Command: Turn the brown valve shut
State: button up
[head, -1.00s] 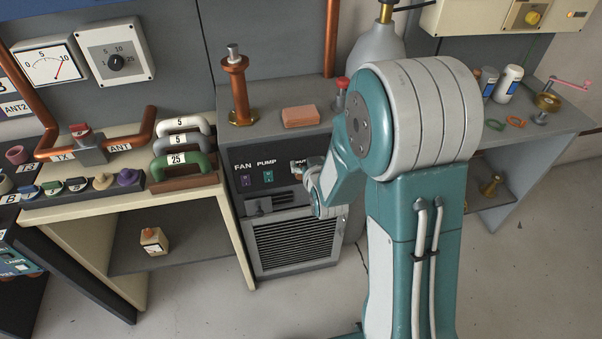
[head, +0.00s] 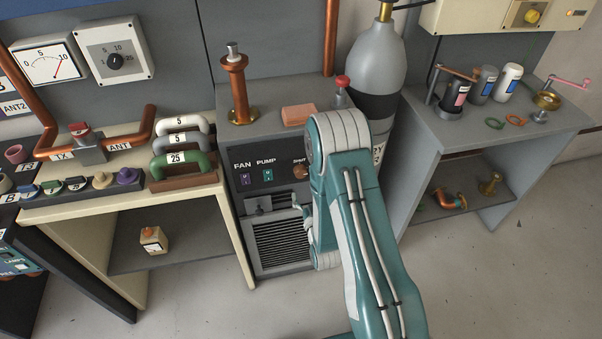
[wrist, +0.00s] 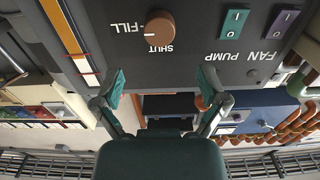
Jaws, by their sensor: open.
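The brown valve (wrist: 159,28) is a round knob on a dark panel, between the words FILL and SHUT in the upside-down wrist view. A pale mark on it points left in that view, toward the FILL side. In the head view the brown knob (head: 300,171) shows beside my arm, on the front of the grey cabinet, right of the PUMP switch. My gripper (wrist: 163,76) is open and empty, its two fingers spread apart below the knob in the wrist view and not touching it. In the head view my gripper (head: 301,208) is in front of the cabinet, below the knob, partly hidden.
FAN (head: 245,180) and PUMP (head: 267,175) switches sit left of the knob. A vent grille (head: 280,243) lies below. A pink block (head: 298,114) and a red-topped fitting (head: 342,86) stand on the cabinet top. A grey gas cylinder (head: 376,65) stands behind my arm.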

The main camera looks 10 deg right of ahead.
aim_at(301, 174)
jog(key=w, duration=0.8)
jog(key=shift+w, duration=0.25)
jog(key=c, duration=1.1)
